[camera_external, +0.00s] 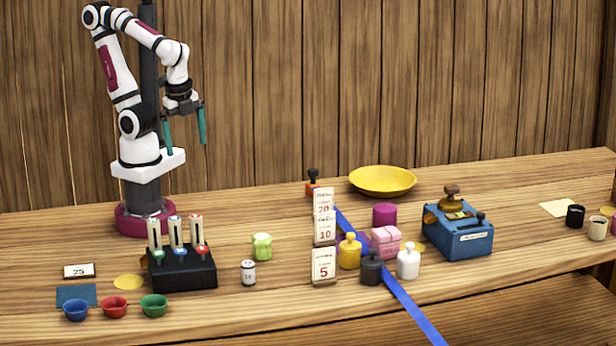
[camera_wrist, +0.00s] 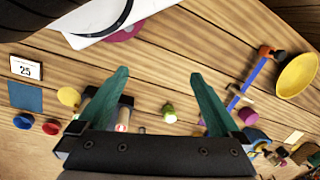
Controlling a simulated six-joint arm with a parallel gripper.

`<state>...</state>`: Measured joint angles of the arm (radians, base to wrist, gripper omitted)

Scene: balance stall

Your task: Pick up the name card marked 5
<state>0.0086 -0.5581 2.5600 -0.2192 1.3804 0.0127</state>
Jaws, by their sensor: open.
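The name card marked 5 (camera_external: 324,267) is a small upright white card with a red 5, standing near the front middle of the table in the external view. Cards marked 10 (camera_external: 325,231) and 20 (camera_external: 324,202) stand in a row behind it. My gripper (camera_external: 184,134) is open and empty, high above the table at the left, well away from the card. In the wrist view my gripper's teal fingers (camera_wrist: 158,80) are spread apart. I cannot make out the card marked 5 in the wrist view.
A blue ribbon (camera_external: 400,296) and several coloured weights, including a yellow one (camera_external: 349,252), lie right of the card. A black stand (camera_external: 184,272), a green jar (camera_external: 262,247) and a small white canister (camera_external: 248,273) stand to its left. A yellow dish (camera_external: 382,180) sits behind.

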